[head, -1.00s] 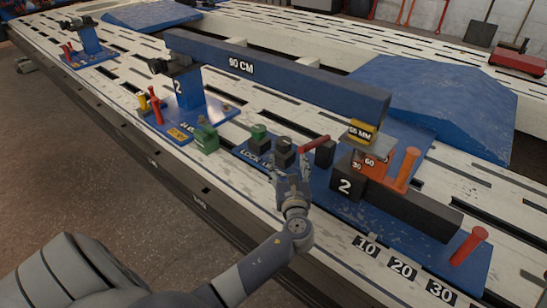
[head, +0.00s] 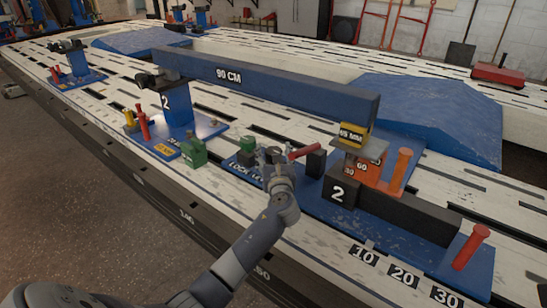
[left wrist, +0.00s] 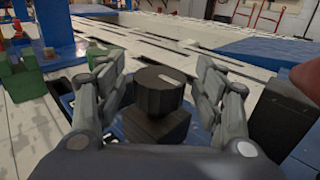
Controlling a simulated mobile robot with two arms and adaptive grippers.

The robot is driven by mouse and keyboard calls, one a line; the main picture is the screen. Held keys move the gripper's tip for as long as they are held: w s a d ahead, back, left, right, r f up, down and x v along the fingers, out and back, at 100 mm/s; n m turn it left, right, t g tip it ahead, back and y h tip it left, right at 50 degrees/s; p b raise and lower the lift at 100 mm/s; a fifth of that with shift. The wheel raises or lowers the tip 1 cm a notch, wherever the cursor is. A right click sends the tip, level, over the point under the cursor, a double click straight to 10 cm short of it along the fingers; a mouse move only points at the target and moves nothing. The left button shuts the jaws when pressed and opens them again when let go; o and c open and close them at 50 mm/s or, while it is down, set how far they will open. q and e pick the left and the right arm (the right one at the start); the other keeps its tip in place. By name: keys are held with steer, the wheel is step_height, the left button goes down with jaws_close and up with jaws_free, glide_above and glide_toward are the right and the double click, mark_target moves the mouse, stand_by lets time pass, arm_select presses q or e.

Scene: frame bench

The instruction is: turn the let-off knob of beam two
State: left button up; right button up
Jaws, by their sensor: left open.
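Beam two is a long blue beam (head: 270,80) marked 90 CM, on a blue post (head: 178,100) numbered 2 and, at right, above a black block (head: 340,190) also numbered 2. In the left wrist view a black faceted knob (left wrist: 158,92) with a white mark on top sits on a dark square block (left wrist: 155,128). I take it as the let-off knob. My left gripper (left wrist: 163,85) is open, with one finger on each side of the knob and no grip on it. In the head view my left gripper (head: 271,156) largely hides the knob. My right gripper is not in view.
A green block (head: 193,152), a red lever (head: 304,151) and a black upright block (head: 316,163) stand close around my left gripper. Orange (head: 401,170) and red (head: 471,247) handles stand further right. The slotted white bench (head: 215,205) is mostly clear in front.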

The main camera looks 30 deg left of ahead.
arm_select(q)
steer(key=shift+w+a, duration=0.35)
steer(key=shift+w, duration=0.05)
steer(key=c, duration=1.1)
steer(key=shift+r, duration=0.1)
